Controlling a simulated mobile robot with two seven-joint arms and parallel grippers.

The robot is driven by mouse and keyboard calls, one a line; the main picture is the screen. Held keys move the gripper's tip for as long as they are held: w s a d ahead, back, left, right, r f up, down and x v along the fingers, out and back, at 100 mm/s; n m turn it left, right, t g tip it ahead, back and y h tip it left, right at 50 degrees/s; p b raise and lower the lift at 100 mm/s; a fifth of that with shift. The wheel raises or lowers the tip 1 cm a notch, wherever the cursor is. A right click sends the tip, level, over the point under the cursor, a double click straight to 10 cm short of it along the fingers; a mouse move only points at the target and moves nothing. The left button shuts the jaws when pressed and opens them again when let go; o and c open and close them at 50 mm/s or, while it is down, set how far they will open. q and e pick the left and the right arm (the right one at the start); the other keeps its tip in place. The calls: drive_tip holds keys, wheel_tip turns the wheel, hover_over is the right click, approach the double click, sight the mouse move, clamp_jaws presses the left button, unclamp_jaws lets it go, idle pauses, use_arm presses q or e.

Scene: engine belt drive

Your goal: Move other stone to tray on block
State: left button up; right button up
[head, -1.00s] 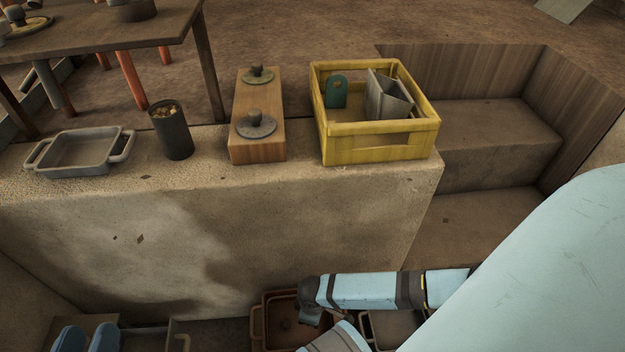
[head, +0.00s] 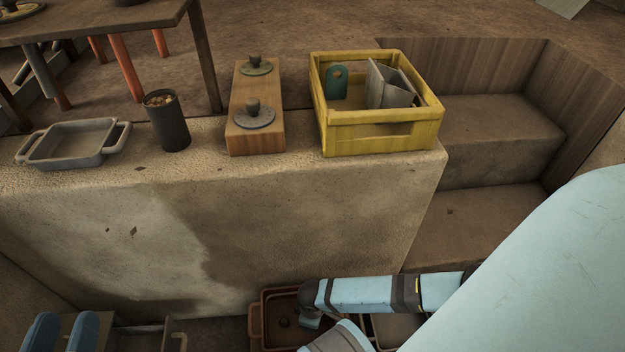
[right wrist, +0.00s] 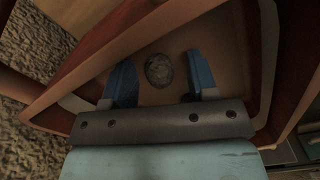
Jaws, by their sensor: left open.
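A grey tray (head: 72,147) with two handles sits on the left of the pale stone block (head: 330,215) and looks empty. A round grey stone (right wrist: 158,70) lies on the floor of a brown tray (right wrist: 232,45) in the right wrist view. My right gripper (right wrist: 160,72) is open, with its two blue fingers on either side of the stone and gaps to both. In the head view this brown tray (head: 258,325) is low, in front of the block, with a small dark lump (head: 284,322) inside. My left gripper (head: 64,325) is open and empty at the bottom left.
A dark cup (head: 170,130) with bits in it, a wooden block (head: 262,142) with two knobbed lids and a yellow crate (head: 385,136) stand on the stone block. Steps lie to the right. A wooden table (head: 100,28) is behind. A second container (head: 395,330) is partly hidden by my arm.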

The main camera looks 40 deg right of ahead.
drive_tip(key=shift+r, duration=0.4)
wheel_tip(320, 180, up, 3)
drive_tip(key=shift+f+p, duration=0.1)
drive_tip(key=shift+p, duration=1.05)
wheel_tip(320, 180, up, 4)
drive_tip(key=shift+p, duration=1.05)
use_arm(q)
drive_tip(key=shift+s+d+r+n+p, duration=0.25)
drive_tip(key=shift+s+r+n+p, duration=0.3)
drive_tip(key=shift+r+n, duration=0.2)
drive_tip(key=shift+s+d+r+n+p, duration=0.25)
drive_tip(key=shift+s+r+n+p, duration=0.25)
drive_tip(key=shift+r+n, duration=0.25)
use_arm(e)
drive_tip(key=shift+r, duration=2.35)
